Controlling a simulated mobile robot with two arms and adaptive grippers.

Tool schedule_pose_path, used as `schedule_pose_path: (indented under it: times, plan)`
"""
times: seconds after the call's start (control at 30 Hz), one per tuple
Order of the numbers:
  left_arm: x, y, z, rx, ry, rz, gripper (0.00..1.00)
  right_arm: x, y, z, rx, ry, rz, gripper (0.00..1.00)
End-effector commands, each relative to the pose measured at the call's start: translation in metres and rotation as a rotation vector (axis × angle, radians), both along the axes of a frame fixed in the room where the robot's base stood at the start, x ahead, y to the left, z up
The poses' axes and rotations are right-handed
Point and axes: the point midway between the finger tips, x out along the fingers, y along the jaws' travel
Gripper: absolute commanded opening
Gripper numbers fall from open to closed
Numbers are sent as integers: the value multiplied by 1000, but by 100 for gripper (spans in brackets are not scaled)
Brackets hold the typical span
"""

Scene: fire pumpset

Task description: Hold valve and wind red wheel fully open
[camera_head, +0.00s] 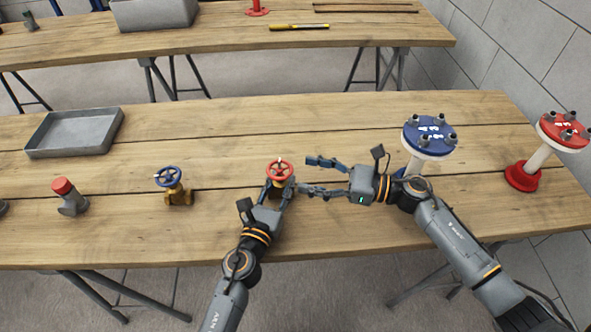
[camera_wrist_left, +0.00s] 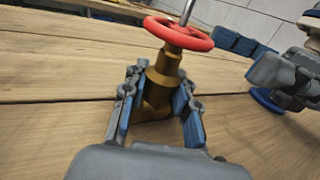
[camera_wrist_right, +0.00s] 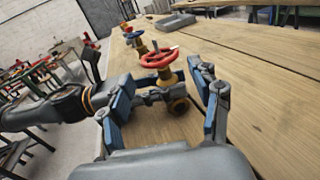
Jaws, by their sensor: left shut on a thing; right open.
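The brass valve with the red wheel (camera_head: 279,170) stands upright on the near wooden table. In the left wrist view its brass body (camera_wrist_left: 157,92) sits between the blue pads of my left gripper (camera_wrist_left: 158,108), which is shut on it below the wheel. The red wheel also shows in the left wrist view (camera_wrist_left: 178,33), with a metal stem standing up through it. My right gripper (camera_head: 318,175) is open just right of the wheel, its fingers pointing left at it. In the right wrist view the wheel (camera_wrist_right: 159,58) is ahead between the open fingers, apart from them.
A blue-wheel valve (camera_head: 172,186) and a grey fitting with a red cap (camera_head: 70,197) stand to the left. A grey tray (camera_head: 75,131) lies at the back left. Blue (camera_head: 430,138) and red (camera_head: 565,132) topped stands are at the right. The middle back is clear.

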Motion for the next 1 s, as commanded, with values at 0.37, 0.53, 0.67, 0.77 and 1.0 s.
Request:
schedule_pose_path:
  times: [0.37, 0.53, 0.67, 0.77, 1.0]
  plan:
    - [0, 0, -1, 0, 1, -1, 39, -1, -4, 0, 0, -1, 0, 63]
    - [0, 0, -1, 0, 1, 0, 55, -1, -4, 0, 0, 0, 0, 63]
    - [0, 0, 0, 0, 1, 0, 55, -1, -4, 0, 0, 0, 0, 63]
    - [-1, 0, 0, 0, 1, 0, 55, -1, -4, 0, 0, 0, 0, 63]
    - [-28, 11, -2, -2, 4, 1, 55, -1, -3, 0, 0, 0, 0, 63]
